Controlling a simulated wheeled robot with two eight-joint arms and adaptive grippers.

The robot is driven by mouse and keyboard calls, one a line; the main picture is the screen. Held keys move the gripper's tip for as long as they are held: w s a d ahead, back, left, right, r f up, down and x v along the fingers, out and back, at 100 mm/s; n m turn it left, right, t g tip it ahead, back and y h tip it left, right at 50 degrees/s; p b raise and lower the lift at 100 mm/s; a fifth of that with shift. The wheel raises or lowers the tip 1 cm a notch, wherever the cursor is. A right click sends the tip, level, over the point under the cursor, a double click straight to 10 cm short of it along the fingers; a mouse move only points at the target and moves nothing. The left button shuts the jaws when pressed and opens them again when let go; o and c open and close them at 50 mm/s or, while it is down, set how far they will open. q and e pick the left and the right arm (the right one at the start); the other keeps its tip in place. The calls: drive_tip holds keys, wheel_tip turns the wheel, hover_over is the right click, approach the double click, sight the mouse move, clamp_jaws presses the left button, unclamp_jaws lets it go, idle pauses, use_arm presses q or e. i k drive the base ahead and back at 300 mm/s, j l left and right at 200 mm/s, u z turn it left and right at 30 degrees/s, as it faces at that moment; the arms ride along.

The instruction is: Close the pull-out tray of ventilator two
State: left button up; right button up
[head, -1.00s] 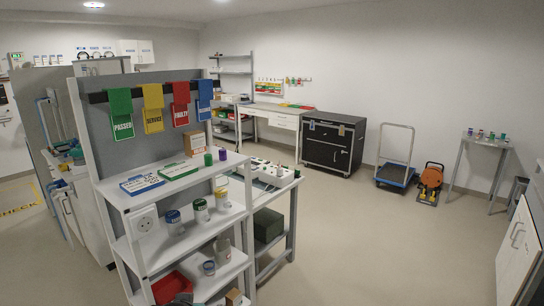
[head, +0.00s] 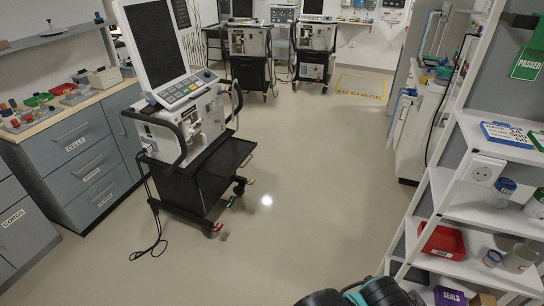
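A ventilator (head: 185,125) on a wheeled black cart stands at the left middle of the head view, with a dark screen tilted on top. Its black pull-out tray (head: 228,156) sticks out to the right, level and seemingly empty. Two more ventilators stand at the back, one at the back middle (head: 248,42) and one to its right (head: 315,38). I cannot read a number on any of them, and the state of their trays is too small to tell. Neither gripper's fingers show; only black and teal rounded parts, probably of my arm, appear at the bottom edge.
A grey drawer cabinet (head: 85,150) stands left of the near ventilator. A power cable (head: 150,215) hangs from it onto the floor. A white shelf unit (head: 465,205) with a red bin (head: 442,241) stands at right. The floor (head: 310,170) between is clear.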

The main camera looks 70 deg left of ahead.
sight(223, 163)
drive_tip(key=u, duration=2.65)
drive_tip(key=i+j+z, duration=0.45)
drive_tip(key=i+j, duration=0.2)
drive_tip(key=i, duration=0.3)
drive_tip(key=i+j+z, duration=0.5)
drive_tip(key=i+j, duration=0.35)
drive_tip(key=j, duration=0.1)
